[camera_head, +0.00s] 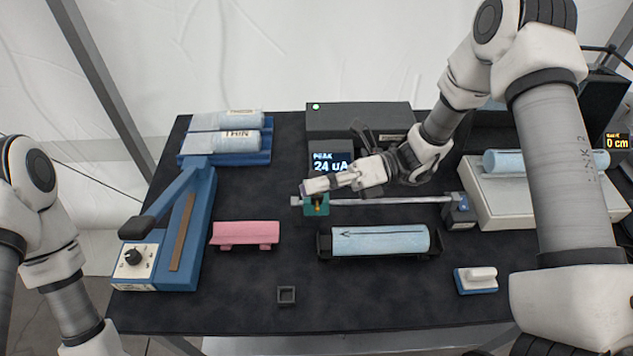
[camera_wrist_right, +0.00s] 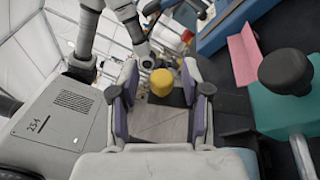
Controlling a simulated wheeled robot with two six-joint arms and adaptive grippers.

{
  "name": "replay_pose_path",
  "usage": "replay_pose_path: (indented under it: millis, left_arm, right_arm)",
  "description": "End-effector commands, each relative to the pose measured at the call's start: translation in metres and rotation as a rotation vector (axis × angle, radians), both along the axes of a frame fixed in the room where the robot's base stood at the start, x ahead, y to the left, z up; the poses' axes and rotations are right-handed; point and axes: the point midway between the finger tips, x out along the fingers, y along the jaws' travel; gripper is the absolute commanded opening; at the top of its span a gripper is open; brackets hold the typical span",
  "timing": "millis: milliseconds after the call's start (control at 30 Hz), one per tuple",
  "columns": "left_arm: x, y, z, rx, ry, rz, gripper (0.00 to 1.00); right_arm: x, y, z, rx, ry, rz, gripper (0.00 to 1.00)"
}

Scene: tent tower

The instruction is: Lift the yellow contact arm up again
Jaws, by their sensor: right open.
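The yellow contact arm shows in the head view as a small orange-yellow piece (camera_head: 318,207) at the front of the teal carriage (camera_head: 309,211), largely under my gripper. In the right wrist view its round yellow end (camera_wrist_right: 161,82) appears between my fingers, with space on both sides. My right gripper (camera_head: 307,187) is open above the carriage; its purple-padded fingers show in the wrist view (camera_wrist_right: 160,98). The carriage (camera_wrist_right: 275,108) with a dark knob (camera_wrist_right: 285,72) is at the right there. Contact with the yellow end cannot be told. My left gripper is outside both views.
The carriage sits on a metal rail (camera_head: 390,201). In front lies a light blue cylinder (camera_head: 380,240) in a black cradle. A pink trough (camera_head: 245,234) and a blue lever device (camera_head: 195,225) stand left. The front table area is mostly clear.

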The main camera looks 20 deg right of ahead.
Motion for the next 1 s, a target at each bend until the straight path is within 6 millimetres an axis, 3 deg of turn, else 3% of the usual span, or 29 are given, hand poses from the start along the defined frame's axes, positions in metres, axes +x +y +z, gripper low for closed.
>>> replay_pose_path:
  millis: [33,67,167,200,433,667,900,933,1000]
  left_arm:
    - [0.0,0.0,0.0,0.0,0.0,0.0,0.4]
    - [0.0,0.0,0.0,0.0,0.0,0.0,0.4]
    - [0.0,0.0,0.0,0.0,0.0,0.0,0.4]
    - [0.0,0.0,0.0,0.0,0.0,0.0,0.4]
    - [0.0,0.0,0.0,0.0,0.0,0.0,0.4]
    - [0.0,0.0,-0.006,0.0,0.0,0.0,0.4]
    - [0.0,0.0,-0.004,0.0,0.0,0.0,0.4]
    - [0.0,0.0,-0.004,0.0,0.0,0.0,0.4]
    - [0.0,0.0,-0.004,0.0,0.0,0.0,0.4]
  right_arm:
    - [0.0,0.0,0.0,0.0,0.0,0.0,0.47]
    - [0.0,0.0,0.0,0.0,0.0,0.0,0.4]
    - [0.0,0.0,0.0,0.0,0.0,0.0,0.05]
    - [0.0,0.0,0.0,0.0,0.0,0.0,0.0]
    - [0.003,-0.001,0.0,0.007,0.028,-0.001,0.0]
    - [0.023,-0.007,0.003,0.035,0.12,-0.001,0.0]
    - [0.024,-0.007,0.004,0.035,0.12,-0.003,0.0]
    - [0.024,-0.007,0.004,0.035,0.12,-0.003,0.28]
    - [0.024,-0.007,0.004,0.035,0.12,-0.003,0.47]
